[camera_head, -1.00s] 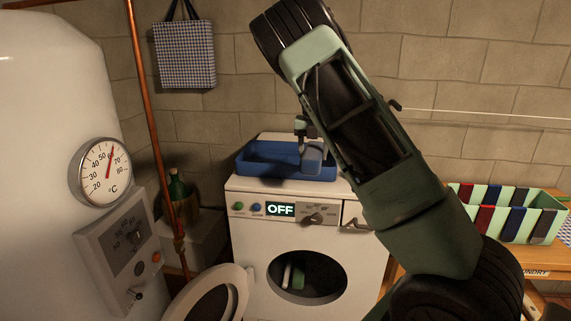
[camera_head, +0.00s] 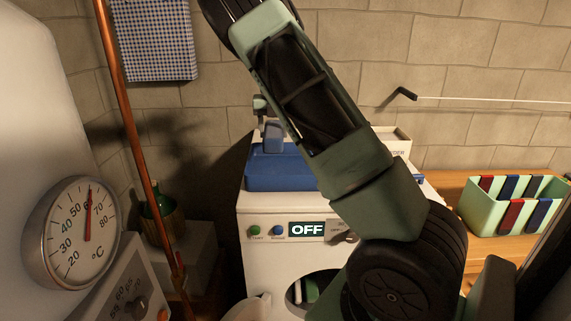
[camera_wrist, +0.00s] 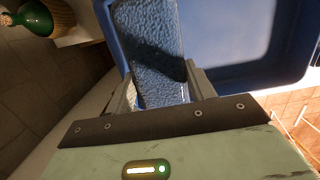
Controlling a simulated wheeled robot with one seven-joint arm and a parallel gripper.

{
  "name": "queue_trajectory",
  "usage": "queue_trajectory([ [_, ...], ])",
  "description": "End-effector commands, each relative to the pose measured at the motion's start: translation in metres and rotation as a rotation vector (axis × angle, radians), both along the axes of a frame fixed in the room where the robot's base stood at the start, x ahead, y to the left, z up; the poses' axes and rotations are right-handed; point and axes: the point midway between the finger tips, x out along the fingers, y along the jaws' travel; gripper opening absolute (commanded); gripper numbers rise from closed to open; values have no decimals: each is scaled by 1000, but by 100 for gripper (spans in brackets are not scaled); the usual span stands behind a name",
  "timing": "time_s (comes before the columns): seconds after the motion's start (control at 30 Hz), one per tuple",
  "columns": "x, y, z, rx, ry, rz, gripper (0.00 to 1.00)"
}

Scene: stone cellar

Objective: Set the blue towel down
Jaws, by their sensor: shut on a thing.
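The blue towel (camera_wrist: 150,45) is a folded, textured strip, pinched between the fingers of my gripper (camera_wrist: 160,88) in the wrist view. In the head view the towel (camera_head: 273,138) hangs upright below my gripper (camera_head: 261,108), at the back left part of a blue tub (camera_head: 280,178). The tub stands on top of the white washing machine. In the wrist view the tub's floor and rim (camera_wrist: 285,84) spread to the right, behind the towel. I cannot tell whether the towel touches the tub.
The washing machine (camera_head: 268,215) reads OFF, with its round door open. A copper pipe (camera_head: 139,140) and a green bottle (camera_head: 157,195) are on the left. A pale green divided box (camera_head: 486,208) with red and blue cloths stands on the wooden bench at right.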

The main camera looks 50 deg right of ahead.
Motion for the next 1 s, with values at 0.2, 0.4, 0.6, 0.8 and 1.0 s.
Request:
queue_trajectory([
  [0.2,-1,0,-33,3,5,-2,30],
  [0.4,-1,0,-59,2,1,-1,30],
  [0.6,-1,0,-83,1,3,-2,30],
  [0.8,-1,0,-99,2,1,-2,30],
  [1.0,0,0,-99,1,0,-1,30],
])
